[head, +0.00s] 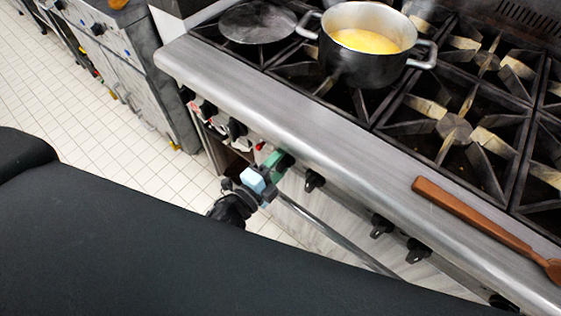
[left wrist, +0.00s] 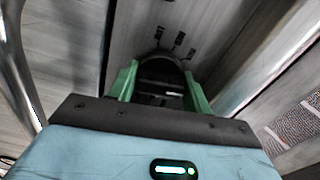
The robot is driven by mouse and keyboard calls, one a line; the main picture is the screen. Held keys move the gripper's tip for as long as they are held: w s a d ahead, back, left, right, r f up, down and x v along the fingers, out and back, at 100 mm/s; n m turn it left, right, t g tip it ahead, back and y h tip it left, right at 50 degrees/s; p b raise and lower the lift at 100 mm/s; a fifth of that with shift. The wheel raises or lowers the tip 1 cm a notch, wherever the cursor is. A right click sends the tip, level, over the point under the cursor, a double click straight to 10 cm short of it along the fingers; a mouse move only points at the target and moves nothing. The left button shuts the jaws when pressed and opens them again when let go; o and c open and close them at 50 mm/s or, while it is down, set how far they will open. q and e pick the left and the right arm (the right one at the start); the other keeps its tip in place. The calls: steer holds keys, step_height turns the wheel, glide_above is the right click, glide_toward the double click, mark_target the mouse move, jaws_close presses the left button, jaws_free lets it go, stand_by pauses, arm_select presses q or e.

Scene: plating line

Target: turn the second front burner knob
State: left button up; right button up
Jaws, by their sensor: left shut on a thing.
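My left gripper (head: 274,164) reaches the front panel of the range from below left. Its green fingers are shut on a black burner knob (head: 287,161), mostly hidden by the fingers in the head view. In the left wrist view the left gripper (left wrist: 158,80) has one green finger on each side of the dark knob (left wrist: 160,88). Other black knobs (head: 313,180) (head: 380,226) (head: 418,250) sit along the panel to the right. I cannot read the knob's angle. My right gripper is not in view.
A pot of yellow liquid (head: 368,39) stands on the range top above the panel. A wooden spoon (head: 470,216) lies on the steel front ledge (head: 330,138). An oven handle rail (head: 335,232) runs below the knobs. White tiled floor (head: 95,140) is open at left.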

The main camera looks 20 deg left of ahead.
mark_target(277, 168)
arm_select(q)
steer(key=shift+m, duration=0.6)
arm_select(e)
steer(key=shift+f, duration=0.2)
arm_select(q)
steer(key=shift+m, duration=0.3)
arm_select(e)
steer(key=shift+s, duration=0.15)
arm_select(q)
steer(key=o, duration=0.9)
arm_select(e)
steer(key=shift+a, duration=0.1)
arm_select(q)
steer(key=shift+s, duration=0.1)
steer(key=b+v, duration=0.1)
steer(key=v, duration=0.5)
steer(key=shift+s+a+f, duration=0.1)
steer(key=shift+s+f, duration=0.05)
steer(key=shift+s, duration=0.15)
steer(key=shift+s+a, duration=0.25)
steer(key=shift+s, duration=0.25)
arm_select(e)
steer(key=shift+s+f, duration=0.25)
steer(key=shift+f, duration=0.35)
